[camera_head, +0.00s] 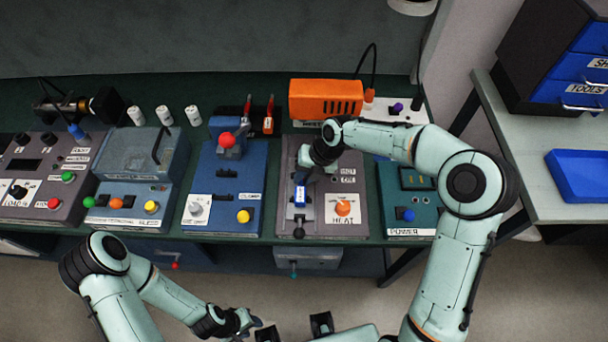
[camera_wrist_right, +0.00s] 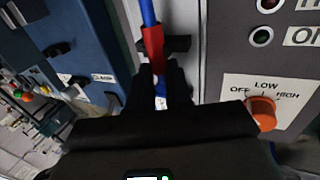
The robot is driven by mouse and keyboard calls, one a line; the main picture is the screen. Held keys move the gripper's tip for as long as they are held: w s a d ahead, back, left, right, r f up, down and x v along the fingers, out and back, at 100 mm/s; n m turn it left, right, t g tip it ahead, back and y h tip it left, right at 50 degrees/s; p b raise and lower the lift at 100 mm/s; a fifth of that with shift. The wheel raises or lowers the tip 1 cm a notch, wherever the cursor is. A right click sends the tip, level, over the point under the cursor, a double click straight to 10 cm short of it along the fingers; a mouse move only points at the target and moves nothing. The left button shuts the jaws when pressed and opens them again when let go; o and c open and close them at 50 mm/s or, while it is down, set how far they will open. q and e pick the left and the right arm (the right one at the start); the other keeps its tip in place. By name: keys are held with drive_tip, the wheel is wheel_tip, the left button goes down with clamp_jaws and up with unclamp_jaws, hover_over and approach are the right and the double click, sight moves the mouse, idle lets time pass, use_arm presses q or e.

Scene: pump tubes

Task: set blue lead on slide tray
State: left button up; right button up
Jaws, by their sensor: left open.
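A blue lead (camera_wrist_right: 148,12) with a red sleeve runs between the fingers of my right gripper (camera_wrist_right: 160,75) in the right wrist view. The fingers close around its sleeve, and a white and blue part shows between them. In the head view my right gripper (camera_head: 300,178) is over the grey HEAT panel (camera_head: 342,178), with a blue and white piece (camera_head: 299,196) just below it. My left gripper (camera_head: 250,322) is open and empty, low in front of the bench. I cannot tell for sure which surface is the slide tray.
A blue panel (camera_head: 247,170) with a red knob stands left of the HEAT panel, and a teal POWER panel (camera_head: 428,205) stands right of it. An orange box (camera_head: 325,97) and several white cylinders (camera_head: 164,115) are behind. A side table (camera_head: 530,190) stands at right.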

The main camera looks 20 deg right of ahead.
drive_tip(key=shift+o, duration=1.4)
drive_tip(key=v, duration=1.3)
drive_tip(key=shift+r+p, duration=0.2)
drive_tip(key=shift+p, duration=0.1)
drive_tip(key=shift+s, duration=0.1)
